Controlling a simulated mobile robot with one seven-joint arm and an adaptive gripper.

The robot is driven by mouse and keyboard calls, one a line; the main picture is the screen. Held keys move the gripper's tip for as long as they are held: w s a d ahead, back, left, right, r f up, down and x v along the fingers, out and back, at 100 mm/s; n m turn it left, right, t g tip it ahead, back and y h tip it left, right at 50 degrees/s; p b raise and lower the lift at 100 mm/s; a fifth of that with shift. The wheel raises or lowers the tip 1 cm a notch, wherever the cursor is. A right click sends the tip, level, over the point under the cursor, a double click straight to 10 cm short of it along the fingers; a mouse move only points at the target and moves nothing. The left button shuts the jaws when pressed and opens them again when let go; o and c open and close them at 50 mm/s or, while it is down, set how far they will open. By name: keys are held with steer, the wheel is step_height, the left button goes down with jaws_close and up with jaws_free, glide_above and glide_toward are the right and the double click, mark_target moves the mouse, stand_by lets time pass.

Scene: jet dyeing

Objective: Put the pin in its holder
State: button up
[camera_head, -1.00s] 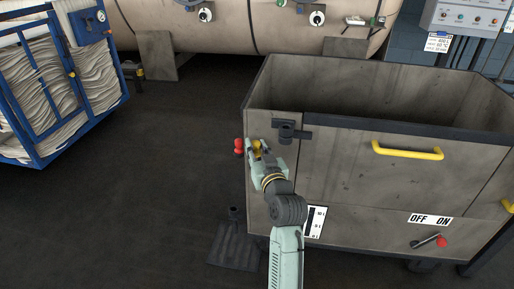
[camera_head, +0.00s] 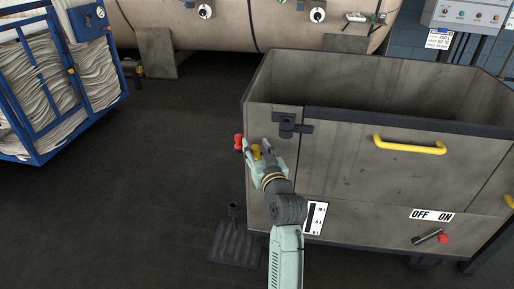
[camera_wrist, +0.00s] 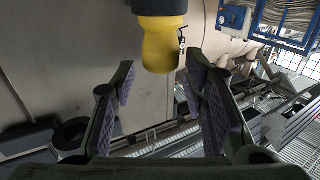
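A yellow, rounded piece with a dark collar (camera_wrist: 160,45), possibly the pin's grip, is at the top centre of the wrist view, by my fingertips. Its yellow also shows at my gripper (camera_head: 258,147) in the head view, by the tank's left front corner. My gripper (camera_wrist: 160,72) is open, with gaps between both fingers and the yellow piece. A black bracket (camera_head: 286,124) is on the tank's front, up and right of my gripper. A dark upright tube on a floor plate (camera_head: 234,210) stands lower left. I cannot tell which is the holder.
The open grey tank (camera_head: 345,180) fills the right, with a yellow handle (camera_head: 410,145) and a red-tipped lever (camera_head: 430,237). A red knob (camera_head: 238,142) is just left of my gripper. A blue cart (camera_head: 50,85) stands far left. The floor between is clear.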

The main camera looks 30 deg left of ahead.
steer(key=shift+o, duration=0.6)
step_height(320, 180, up, 10)
steer(key=shift+r, duration=0.1)
stand_by(0.7)
